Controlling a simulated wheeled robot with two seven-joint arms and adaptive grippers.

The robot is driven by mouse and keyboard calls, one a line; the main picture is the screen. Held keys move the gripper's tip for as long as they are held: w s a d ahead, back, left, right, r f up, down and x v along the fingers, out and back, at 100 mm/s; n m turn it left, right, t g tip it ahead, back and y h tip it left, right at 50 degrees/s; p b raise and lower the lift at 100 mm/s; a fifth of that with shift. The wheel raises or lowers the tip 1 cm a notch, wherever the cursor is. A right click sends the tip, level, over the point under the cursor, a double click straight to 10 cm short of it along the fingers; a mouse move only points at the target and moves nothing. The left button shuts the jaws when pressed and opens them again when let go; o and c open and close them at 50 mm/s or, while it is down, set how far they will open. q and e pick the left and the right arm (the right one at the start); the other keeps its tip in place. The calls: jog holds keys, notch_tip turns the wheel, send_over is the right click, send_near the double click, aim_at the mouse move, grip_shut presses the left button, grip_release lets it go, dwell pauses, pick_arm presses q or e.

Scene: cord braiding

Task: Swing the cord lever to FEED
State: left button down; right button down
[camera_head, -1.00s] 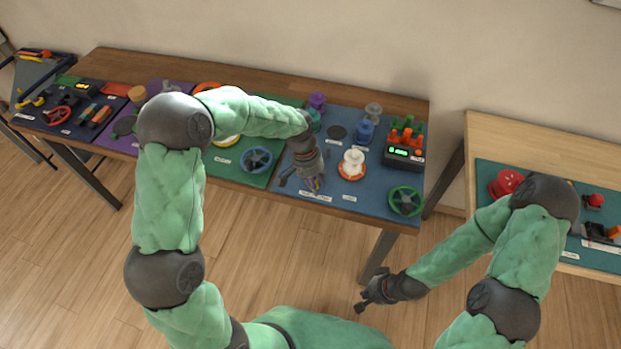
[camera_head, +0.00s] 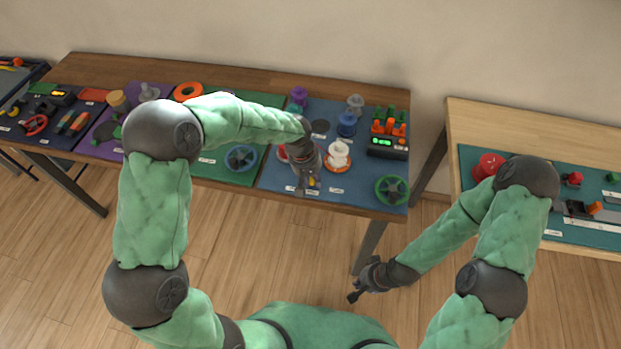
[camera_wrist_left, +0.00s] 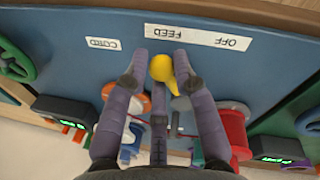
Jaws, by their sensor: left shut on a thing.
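The lever's yellow tip (camera_wrist_left: 162,69) shows between the fingers of my left gripper (camera_wrist_left: 161,72) in the left wrist view. It stands against the word FEED on the white label strip (camera_wrist_left: 211,38), which also reads OFF and appears upside down. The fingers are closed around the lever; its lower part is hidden. In the head view my left gripper (camera_head: 308,188) is over the front of the blue panel (camera_head: 350,186), with a bit of yellow at its tips. My right gripper (camera_head: 356,294) hangs low over the floor, away from the benches; its jaws are too small to judge.
A white spool on an orange base (camera_head: 338,155) stands right of my left gripper. A green handwheel (camera_head: 391,190) is at the panel's right corner. A blue handwheel (camera_head: 241,158) is on the green panel. A second bench (camera_head: 490,120) stands at right.

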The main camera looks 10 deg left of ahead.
pick_arm(q)
jog(key=shift+s, duration=0.1)
dwell(0.3)
jog(key=c, duration=1.1)
grip_release()
jog(key=shift+r, duration=0.3)
jog(key=r, duration=0.3)
jog(key=a+r, duration=0.1)
jog(key=r, duration=0.3)
jog(key=s+a+r, duration=0.1)
jog(key=r, duration=0.3)
jog(key=shift+r, duration=0.1)
